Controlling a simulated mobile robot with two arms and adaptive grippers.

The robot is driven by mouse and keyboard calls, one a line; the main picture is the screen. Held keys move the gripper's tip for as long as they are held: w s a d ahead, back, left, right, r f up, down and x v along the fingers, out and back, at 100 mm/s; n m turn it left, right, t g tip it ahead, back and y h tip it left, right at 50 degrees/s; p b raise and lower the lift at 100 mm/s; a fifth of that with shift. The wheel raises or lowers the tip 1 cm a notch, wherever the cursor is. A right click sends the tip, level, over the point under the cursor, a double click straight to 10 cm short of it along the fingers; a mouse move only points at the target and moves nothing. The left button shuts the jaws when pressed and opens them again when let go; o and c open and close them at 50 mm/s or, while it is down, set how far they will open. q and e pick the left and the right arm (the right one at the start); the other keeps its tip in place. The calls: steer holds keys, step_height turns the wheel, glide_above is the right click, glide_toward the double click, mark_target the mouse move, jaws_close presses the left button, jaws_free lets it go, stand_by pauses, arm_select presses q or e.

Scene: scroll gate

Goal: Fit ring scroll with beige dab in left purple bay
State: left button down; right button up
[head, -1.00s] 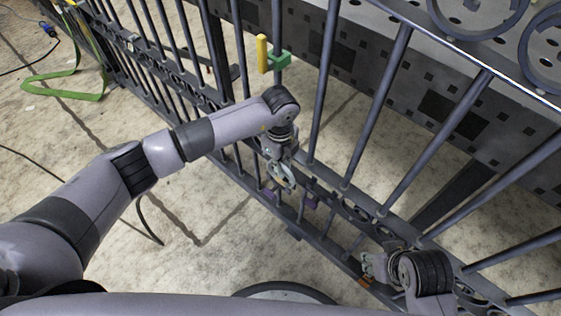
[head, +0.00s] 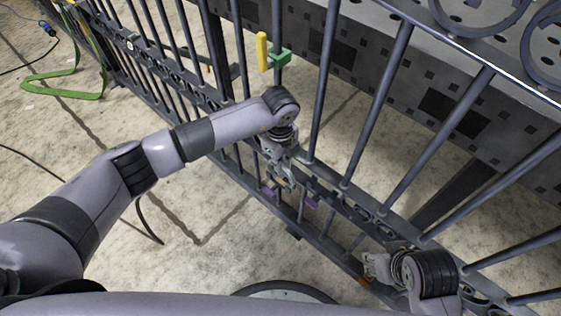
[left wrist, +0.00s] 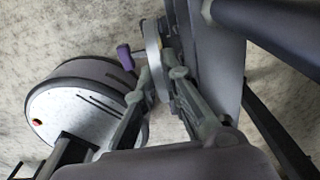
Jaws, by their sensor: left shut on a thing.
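My left gripper (head: 284,180) is at the lower rail of the gate; it also shows in the left wrist view (left wrist: 161,78). It is shut on a grey ring scroll (left wrist: 152,42), seen nearly edge-on between the fingertips. No beige dab can be made out on it. A purple piece (head: 268,190) shows left of the gripper and another purple piece (head: 312,202) right of it. In the left wrist view a purple peg (left wrist: 125,55) shows just left of the ring; whether they touch is unclear. My right gripper (head: 374,267) is low by the gate; its fingers are unclear.
The dark barred gate (head: 325,85) runs diagonally across the view, with scrolls in its lower rail. A green bracket (head: 280,58) and a yellow bar (head: 262,52) are on a bar above my left wrist. A green strap (head: 65,93) lies far left. The floor in front is open.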

steer(key=shift+r, duration=0.1)
arm_select(q)
steer(key=shift+f, duration=0.1)
arm_select(e)
steer(key=shift+a+r, duration=0.1)
steer(key=shift+r, duration=0.15)
arm_select(q)
steer(key=c, duration=1.6)
jaws_free()
steer(key=shift+c, duration=0.2)
arm_select(e)
steer(key=shift+s, duration=0.1)
arm_select(q)
step_height(320, 180, up, 12)
